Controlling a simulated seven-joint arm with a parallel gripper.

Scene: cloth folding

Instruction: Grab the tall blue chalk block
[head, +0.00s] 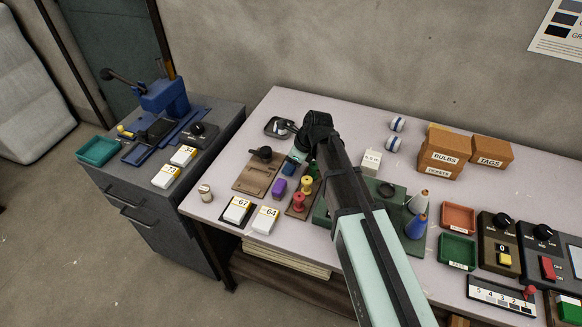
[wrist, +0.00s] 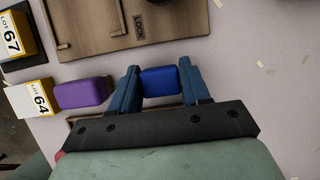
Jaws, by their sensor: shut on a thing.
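The blue chalk block (wrist: 160,81) sits between the two fingers of my gripper (wrist: 159,68) in the wrist view, with a finger against each side. In the head view the blue block (head: 289,169) shows just below the gripper (head: 294,161), partly covered by it. A purple block (wrist: 82,93) lies to the left of the gripper in the wrist view; it also shows in the head view (head: 279,189). I cannot tell whether the blue block is clear of the table.
A wooden board marked LOCK (wrist: 110,30) lies beyond the fingers. Cards LOT 67 (head: 237,210) and LOT 64 (head: 265,220) lie at the front left. Red and yellow spools (head: 300,202) stand close to my arm. Boxes, cones and trays fill the right side.

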